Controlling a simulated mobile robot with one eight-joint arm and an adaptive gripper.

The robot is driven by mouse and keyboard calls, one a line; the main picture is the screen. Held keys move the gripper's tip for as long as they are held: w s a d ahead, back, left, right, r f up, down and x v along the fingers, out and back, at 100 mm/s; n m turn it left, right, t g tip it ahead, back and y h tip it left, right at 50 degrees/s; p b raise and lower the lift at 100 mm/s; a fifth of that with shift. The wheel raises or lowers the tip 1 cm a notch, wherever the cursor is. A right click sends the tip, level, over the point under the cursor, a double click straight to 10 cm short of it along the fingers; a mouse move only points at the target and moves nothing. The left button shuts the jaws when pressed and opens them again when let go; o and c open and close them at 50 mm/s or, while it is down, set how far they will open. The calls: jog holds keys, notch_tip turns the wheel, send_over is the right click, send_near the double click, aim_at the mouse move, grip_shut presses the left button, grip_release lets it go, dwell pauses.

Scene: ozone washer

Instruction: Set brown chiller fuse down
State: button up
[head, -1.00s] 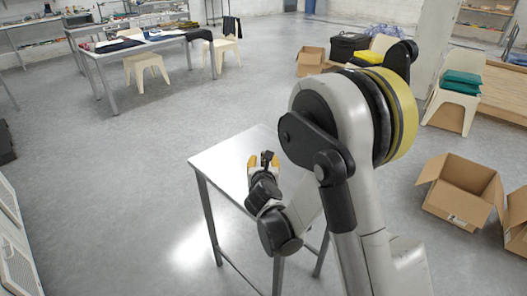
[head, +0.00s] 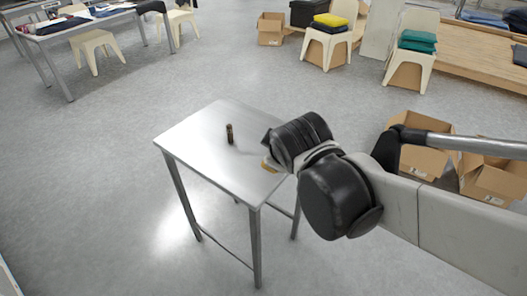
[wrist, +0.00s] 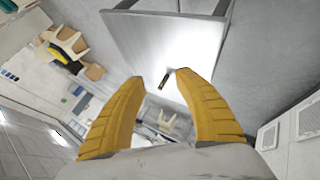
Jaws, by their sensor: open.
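The brown chiller fuse (head: 230,133) is a small dark cylinder standing upright on the metal table (head: 190,130), a little right of the middle of its top. In the wrist view the fuse (wrist: 164,82) shows small beyond the fingertips, on the bright table top (wrist: 150,45). My gripper (head: 268,166) is at the right edge of the table, mostly hidden behind my own wrist in the head view. Its two yellow fingers (wrist: 157,75) are spread apart with nothing between them. The fuse is apart from the fingers.
Open cardboard boxes (head: 418,160) stand on the floor at the right. Chairs with folded cloth (head: 417,41) and a long work table (head: 85,22) are at the back. The floor around the metal table is clear.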

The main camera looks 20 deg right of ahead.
jog(key=s+a+m+g+y, duration=0.1)
jog(key=s+a+m, duration=0.1)
jog(key=s+m, duration=0.6)
jog(key=shift+s+f+g+y, duration=0.3)
jog(key=shift+s+f+y, duration=0.1)
jog(key=shift+s, duration=0.6)
